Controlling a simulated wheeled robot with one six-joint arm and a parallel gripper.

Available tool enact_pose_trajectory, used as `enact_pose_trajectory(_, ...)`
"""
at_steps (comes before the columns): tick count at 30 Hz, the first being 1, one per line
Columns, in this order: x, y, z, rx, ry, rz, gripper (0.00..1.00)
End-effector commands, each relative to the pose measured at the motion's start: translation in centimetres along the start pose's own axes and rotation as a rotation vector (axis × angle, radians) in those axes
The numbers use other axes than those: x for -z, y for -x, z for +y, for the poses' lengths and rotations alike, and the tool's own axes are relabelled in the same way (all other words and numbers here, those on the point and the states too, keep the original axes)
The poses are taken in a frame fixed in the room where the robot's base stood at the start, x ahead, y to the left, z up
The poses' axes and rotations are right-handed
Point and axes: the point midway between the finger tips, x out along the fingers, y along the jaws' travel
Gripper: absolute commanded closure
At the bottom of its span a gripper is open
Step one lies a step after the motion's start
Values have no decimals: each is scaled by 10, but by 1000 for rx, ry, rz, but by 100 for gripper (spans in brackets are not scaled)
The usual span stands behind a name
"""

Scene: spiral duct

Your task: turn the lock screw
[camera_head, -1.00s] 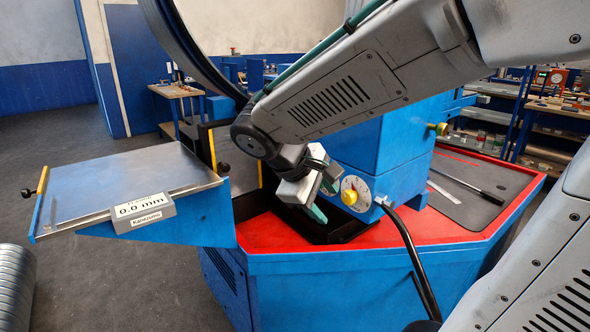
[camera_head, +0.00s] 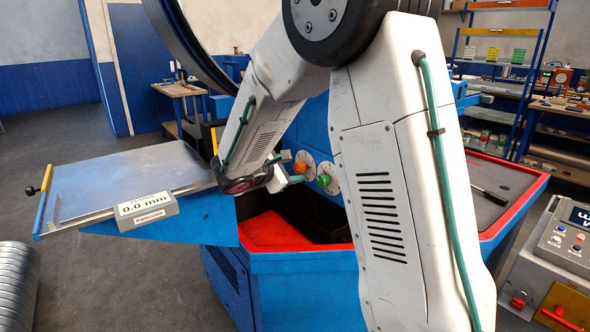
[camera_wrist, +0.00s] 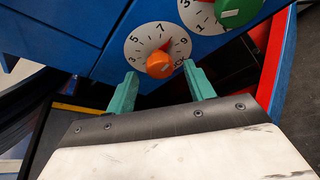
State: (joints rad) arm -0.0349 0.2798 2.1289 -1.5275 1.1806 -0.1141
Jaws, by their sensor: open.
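My gripper (camera_head: 291,168) is open and empty in front of the blue machine's dials. In the wrist view its two green fingers (camera_wrist: 160,82) stand apart, with an orange knob (camera_wrist: 159,65) just beyond and between their tips. That knob sits on a white numbered dial (camera_wrist: 140,42); it also shows in the head view (camera_head: 299,168). A green knob (camera_wrist: 236,10) on a second white dial (camera_wrist: 203,16) is up and to the right; it also shows in the head view (camera_head: 323,180). No part is clearly marked as the lock screw; lettering beside the orange knob is partly hidden.
A metal-topped side table (camera_head: 130,180) with a 0.0 mm display (camera_head: 146,207) is at left, a black-knobbed rod (camera_head: 32,190) at its end. The machine's red-rimmed base (camera_head: 285,232) lies below my gripper. A control box (camera_head: 562,245) stands at right.

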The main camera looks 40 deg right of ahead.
Motion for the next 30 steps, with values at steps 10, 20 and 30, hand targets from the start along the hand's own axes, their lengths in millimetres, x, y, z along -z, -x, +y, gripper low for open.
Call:
enact_pose_trajectory(10,-1,-23,0,0,-1,0,47)
enact_pose_trajectory(20,0,-23,0,0,-1,0,91)
enact_pose_trajectory(30,0,-22,1,13,28,0,91)
